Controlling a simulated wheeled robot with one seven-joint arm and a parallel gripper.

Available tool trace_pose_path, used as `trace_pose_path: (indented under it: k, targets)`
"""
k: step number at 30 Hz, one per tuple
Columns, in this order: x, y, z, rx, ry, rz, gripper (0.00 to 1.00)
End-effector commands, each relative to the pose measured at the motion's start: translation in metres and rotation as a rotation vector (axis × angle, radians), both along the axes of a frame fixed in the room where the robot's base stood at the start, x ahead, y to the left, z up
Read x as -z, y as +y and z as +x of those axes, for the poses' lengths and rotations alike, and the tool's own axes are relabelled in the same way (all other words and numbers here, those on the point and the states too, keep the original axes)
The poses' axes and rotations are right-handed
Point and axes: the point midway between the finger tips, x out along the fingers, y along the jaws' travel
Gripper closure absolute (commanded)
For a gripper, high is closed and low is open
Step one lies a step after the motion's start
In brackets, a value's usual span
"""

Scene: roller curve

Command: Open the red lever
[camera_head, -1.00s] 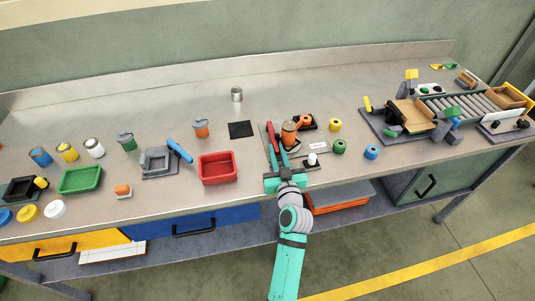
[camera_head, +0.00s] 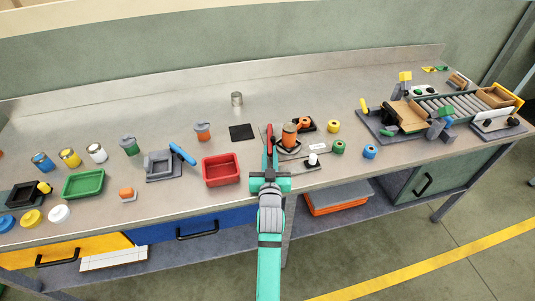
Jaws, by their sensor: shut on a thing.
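The red lever (camera_head: 269,131) stands at the left side of a grey fixture plate (camera_head: 290,160) near the front middle of the bench. An orange cylinder (camera_head: 289,134) stands on the plate just right of the lever.
A red tray (camera_head: 221,181) lies close left of my gripper. A white-topped peg (camera_head: 313,159) and green (camera_head: 339,147), blue and yellow rings lie to the right. A black square (camera_head: 241,132) lies behind. Bare bench extends toward the back.

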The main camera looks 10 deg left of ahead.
Motion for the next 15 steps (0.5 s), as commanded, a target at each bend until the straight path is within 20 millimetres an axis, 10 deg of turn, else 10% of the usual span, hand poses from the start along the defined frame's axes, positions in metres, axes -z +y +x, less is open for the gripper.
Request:
trace_pose_path:
  k: [5, 7, 15]
  targets:
    - [0.0059, -0.0020, -0.0016, 0.002, 0.011, -0.002, 1.00]
    - [0.0059, -0.0022, -0.0017, 0.002, 0.011, -0.002, 0.77]
    - [0.0023, -0.0014, -0.0009, 0.001, 0.005, -0.001, 0.77]
